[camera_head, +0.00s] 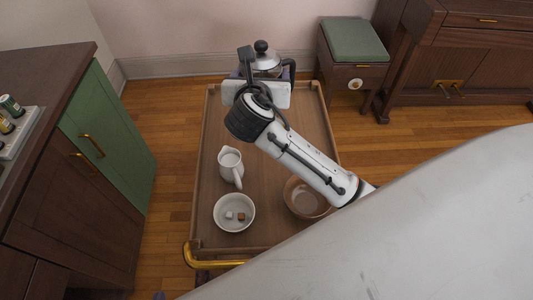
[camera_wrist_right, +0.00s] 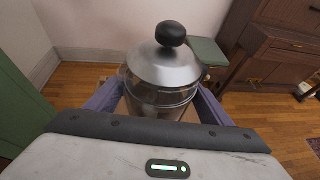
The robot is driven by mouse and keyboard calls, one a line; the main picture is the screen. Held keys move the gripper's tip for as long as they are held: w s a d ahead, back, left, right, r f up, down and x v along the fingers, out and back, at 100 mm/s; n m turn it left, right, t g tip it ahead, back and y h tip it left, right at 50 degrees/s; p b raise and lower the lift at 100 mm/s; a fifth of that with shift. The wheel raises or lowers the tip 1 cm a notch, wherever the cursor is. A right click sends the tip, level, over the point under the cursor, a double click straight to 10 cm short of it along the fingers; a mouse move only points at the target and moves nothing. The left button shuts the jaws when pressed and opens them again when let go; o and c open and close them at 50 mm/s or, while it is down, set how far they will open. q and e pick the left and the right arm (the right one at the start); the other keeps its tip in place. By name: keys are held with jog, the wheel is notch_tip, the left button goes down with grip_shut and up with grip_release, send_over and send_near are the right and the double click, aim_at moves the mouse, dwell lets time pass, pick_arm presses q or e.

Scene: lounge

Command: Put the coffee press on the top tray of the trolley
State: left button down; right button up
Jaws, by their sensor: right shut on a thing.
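The coffee press (camera_head: 266,61) has a silver lid, a black knob and a glass body. It is at the far end of the trolley's top tray (camera_head: 207,165). My right gripper (camera_head: 260,72) is around it, its arm coming in from the right. In the right wrist view the press (camera_wrist_right: 165,75) is upright between the fingers of my right gripper (camera_wrist_right: 160,98), which is shut on it. Its base is hidden, so I cannot tell whether it touches the tray. My left gripper is not in view.
On the tray stand a white jug (camera_head: 230,163), a white bowl (camera_head: 233,213) with small cubes, and a brown bowl (camera_head: 305,199) partly under my arm. A green-topped stool (camera_head: 353,42) is behind right. A counter with a green door (camera_head: 108,140) is left.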

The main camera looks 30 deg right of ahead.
jog(key=w+d+f+b, duration=0.1)
jog(key=w+f, duration=0.1)
jog(key=f, duration=0.3)
jog(key=w+d+f+b, duration=0.1)
jog(key=w+d+f, duration=0.1)
jog(key=f, duration=0.4)
jog(key=shift+f+h, duration=0.3)
jog(key=shift+w+d, duration=0.1)
jog(key=o, duration=1.1)
jog(key=shift+f, duration=0.25)
jog(key=o, duration=0.5)
jog(key=shift+c, duration=0.2)
jog(key=shift+r, duration=0.15)
jog(key=p+v, duration=0.1)
jog(key=v, duration=1.1)
jog(key=shift+r, duration=0.1)
